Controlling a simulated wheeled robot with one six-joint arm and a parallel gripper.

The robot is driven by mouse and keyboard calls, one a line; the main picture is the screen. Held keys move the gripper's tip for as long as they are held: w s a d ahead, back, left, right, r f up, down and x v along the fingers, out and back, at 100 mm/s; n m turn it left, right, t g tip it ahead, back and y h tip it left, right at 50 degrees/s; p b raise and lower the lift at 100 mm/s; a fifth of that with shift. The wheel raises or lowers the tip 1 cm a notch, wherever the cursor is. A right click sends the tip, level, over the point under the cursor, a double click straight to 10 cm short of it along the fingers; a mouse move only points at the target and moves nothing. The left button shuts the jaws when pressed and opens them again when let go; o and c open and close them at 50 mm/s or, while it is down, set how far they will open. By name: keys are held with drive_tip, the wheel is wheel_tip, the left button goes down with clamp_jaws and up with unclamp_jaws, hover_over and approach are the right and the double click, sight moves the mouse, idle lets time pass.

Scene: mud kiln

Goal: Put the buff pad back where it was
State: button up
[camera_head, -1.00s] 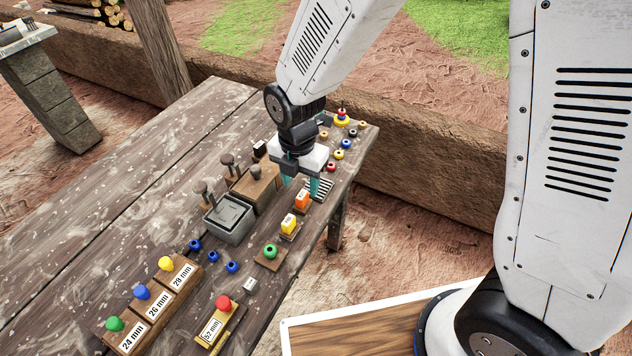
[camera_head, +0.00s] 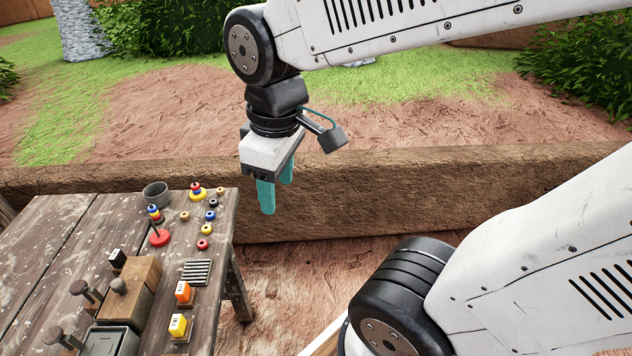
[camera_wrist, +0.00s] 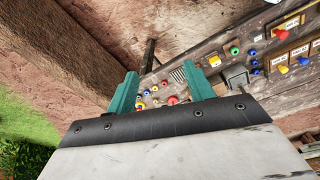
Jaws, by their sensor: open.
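No thing in view can be surely told as the buff pad. Two tan rings, one nearer (camera_head: 184,215) and one by the table's far corner (camera_head: 220,190), are the only clearly buff-coloured pieces. My gripper (camera_head: 277,198) hangs in the air off the table's right end, fingers pointing down. It is open, with nothing seen between its teal fingers. In the wrist view the open fingers (camera_wrist: 160,70) frame part of the table. The striped slotted piece (camera_head: 196,272) lies on the table near its right edge, with nothing on it.
A low mud wall (camera_head: 400,197) runs behind.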

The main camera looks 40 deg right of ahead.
drive_tip(key=s+d+r+m, duration=0.1)
drive_tip(key=s+d+m, duration=0.1)
drive_tip(key=s+m, duration=0.4)
drive_tip(key=shift+d+r, duration=0.3)
drive_tip(key=shift+r, duration=0.1)
idle(0.7)
